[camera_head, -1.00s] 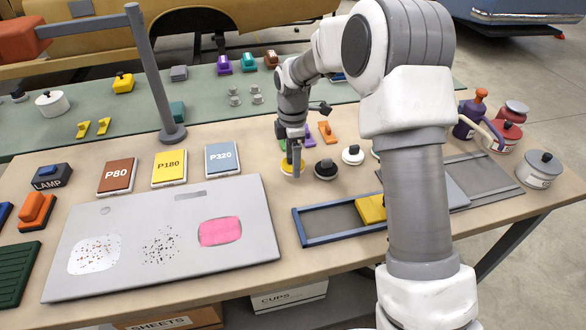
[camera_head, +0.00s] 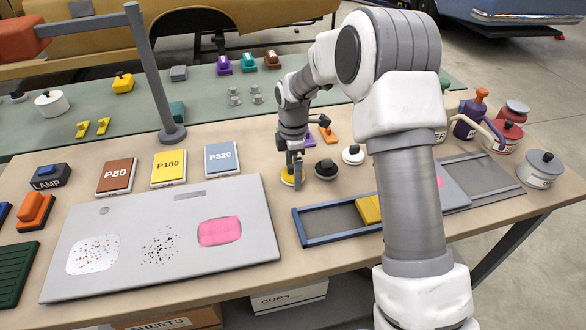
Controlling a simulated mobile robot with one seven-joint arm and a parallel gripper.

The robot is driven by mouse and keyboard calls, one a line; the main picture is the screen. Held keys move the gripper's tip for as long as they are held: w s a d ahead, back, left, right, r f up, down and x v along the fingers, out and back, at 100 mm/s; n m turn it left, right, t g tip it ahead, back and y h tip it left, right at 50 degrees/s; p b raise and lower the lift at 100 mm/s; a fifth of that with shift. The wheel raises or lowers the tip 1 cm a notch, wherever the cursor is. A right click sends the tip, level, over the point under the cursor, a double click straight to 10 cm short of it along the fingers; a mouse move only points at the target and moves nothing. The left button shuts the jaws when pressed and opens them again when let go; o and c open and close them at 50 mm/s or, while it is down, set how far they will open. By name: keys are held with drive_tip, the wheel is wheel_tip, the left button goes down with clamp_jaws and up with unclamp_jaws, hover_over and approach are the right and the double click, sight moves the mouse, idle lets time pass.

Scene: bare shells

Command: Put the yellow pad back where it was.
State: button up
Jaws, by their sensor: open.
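A round yellow pad (camera_head: 287,178) lies on the wooden bench, just left of a round black pad (camera_head: 326,168). A white pad with a dark knob (camera_head: 353,154) is further right in the same row. My gripper (camera_head: 294,173) points down at the yellow pad, with its jaws open. A finger hides part of the pad, so I cannot tell whether they touch.
A grey panel (camera_head: 120,275) with three patches lies in front left. P80, P180 and P320 sheets (camera_head: 222,158) lie behind it. A blue-framed tray (camera_head: 318,240) holds a yellow block (camera_head: 368,209). Cans and bottles (camera_head: 541,169) stand at right.

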wheel_tip(320, 180, up, 12)
drive_tip(key=p, duration=0.1)
drive_tip(key=shift+r, duration=0.25)
drive_tip(key=s+d+r+m+t, duration=0.2)
drive_tip(key=s+d+r+m, duration=0.25)
drive_tip(key=s+r, duration=0.3)
drive_tip(key=s+d+r+m+t, duration=0.1)
drive_tip(key=s+d+r+m, duration=0.2)
drive_tip(key=s+r+m, duration=0.4)
drive_tip(key=s+d+f+m+t, duration=0.1)
drive_tip(key=s+m, duration=0.3)
drive_tip(key=s, duration=0.4)
drive_tip(key=s+d+f+m+t, duration=0.1)
drive_tip(key=s+d+m, duration=0.1)
drive_tip(key=s+m, duration=0.2)
drive_tip(key=s, duration=0.3)
drive_tip(key=shift+s+d+f+m+t, duration=0.2)
drive_tip(key=shift+s+d+m+t, duration=0.1)
drive_tip(key=shift+s+m, duration=0.1)
drive_tip(key=shift+p, duration=0.3)
wheel_tip(320, 180, up, 4)
drive_tip(key=p, duration=0.3)
drive_tip(key=shift+f+p, duration=0.1)
drive_tip(key=shift+p, duration=0.2)
